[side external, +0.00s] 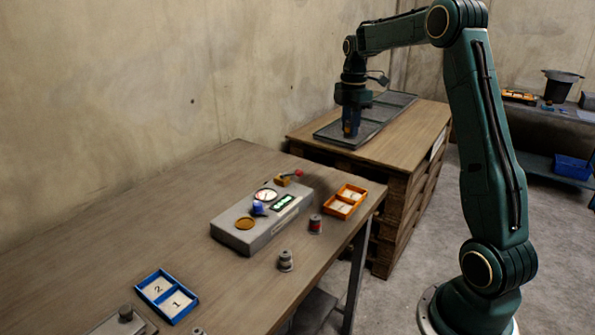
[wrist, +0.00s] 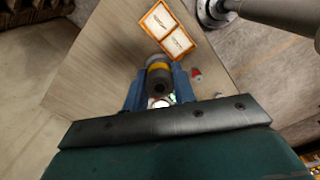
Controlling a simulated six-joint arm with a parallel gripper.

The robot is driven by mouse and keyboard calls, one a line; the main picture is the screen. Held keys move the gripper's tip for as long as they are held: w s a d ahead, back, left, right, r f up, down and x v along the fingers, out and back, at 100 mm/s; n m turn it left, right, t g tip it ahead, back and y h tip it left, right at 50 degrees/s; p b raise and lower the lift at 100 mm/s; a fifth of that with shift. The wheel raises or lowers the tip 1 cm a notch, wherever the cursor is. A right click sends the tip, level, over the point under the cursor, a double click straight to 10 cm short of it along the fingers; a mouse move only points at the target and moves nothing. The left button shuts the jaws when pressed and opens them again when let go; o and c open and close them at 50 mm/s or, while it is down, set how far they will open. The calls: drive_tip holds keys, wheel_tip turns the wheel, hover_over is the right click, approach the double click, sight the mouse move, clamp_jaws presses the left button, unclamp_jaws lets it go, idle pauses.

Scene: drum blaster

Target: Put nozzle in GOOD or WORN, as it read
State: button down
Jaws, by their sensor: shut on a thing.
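My gripper (side external: 351,128) hangs in the air, fingers down; it also shows in the wrist view (wrist: 160,95). Its blue fingers are shut on the nozzle (wrist: 159,80), a dark grey cylinder with a yellow band. In the side view I cannot make the nozzle out between the fingers. The orange two-compartment tray (side external: 345,201) stands at the table's right edge; it also shows in the wrist view (wrist: 167,32), beyond the nozzle. Each compartment holds a pale label, too small to read. No nozzle shows in this tray.
A grey gauge box (side external: 262,220) with a dial, green display and amber disc stands left of the orange tray. A red-banded spool (side external: 315,224) and a grey one (side external: 286,260) stand in front. A blue tray (side external: 167,297) marked 2 and 1 lies at the front.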

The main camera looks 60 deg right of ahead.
drive_tip(key=shift+s+d, duration=0.8)
drive_tip(key=shift+d, duration=0.05)
hover_over(351, 197)
drive_tip(key=shift+m, duration=0.3)
wheel_tip(351, 197, down, 16)
drive_tip(key=shift+f, duration=0.1)
drive_tip(key=shift+f, duration=2.05)
drive_tip(key=shift+f, duration=0.1)
drive_tip(key=c, duration=1.4)
unclamp_jaws()
drive_tip(key=shift+c, duration=0.2)
